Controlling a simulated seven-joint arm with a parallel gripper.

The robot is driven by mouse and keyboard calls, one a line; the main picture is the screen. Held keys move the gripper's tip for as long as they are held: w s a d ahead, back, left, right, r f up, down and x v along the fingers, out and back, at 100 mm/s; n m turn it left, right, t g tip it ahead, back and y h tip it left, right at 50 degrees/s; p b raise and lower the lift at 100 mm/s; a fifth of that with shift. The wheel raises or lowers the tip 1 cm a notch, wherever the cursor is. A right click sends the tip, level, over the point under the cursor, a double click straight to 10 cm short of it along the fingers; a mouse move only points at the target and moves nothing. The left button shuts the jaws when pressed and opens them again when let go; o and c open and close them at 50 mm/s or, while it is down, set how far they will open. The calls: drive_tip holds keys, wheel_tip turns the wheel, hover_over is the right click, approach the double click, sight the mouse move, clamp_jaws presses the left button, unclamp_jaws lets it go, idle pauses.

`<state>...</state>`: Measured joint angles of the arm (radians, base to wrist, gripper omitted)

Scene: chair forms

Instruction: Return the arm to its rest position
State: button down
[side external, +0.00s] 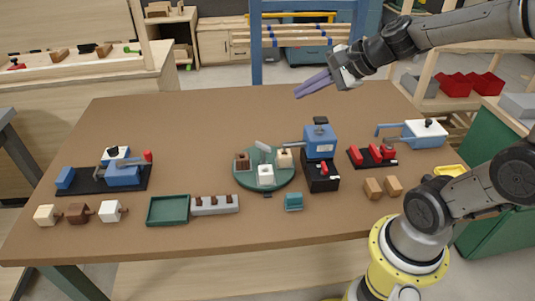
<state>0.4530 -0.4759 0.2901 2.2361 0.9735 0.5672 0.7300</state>
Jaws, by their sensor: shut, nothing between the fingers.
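My gripper (314,84) is in the air above the back right part of the brown table (200,120). Its long purple fingers are shut with nothing between them and point left and slightly down. It is apart from everything on the table. My arm reaches in from the right edge, with its yellow-ringed base at the front right.
A green round plate (246,183) carries several small blocks. A blue device (320,141) on a black base stands beside it. At left are a blue clamp (122,174) on a black mat and a green tray (167,210). The table's back is clear.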

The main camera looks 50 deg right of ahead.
drive_tip(key=s+a+n+g+y, duration=0.1)
drive_tip(key=s+a+n+g, duration=0.1)
drive_tip(key=s+a+n, duration=0.95)
drive_tip(key=s+d+f+n+g+h, duration=0.2)
drive_tip(key=s+d+n, duration=0.2)
drive_tip(key=n, duration=0.6)
drive_tip(key=d, duration=0.2)
drive_tip(key=shift+s+d+f+h, duration=0.3)
drive_tip(key=shift+s+h, duration=0.05)
drive_tip(key=shift+h, duration=0.05)
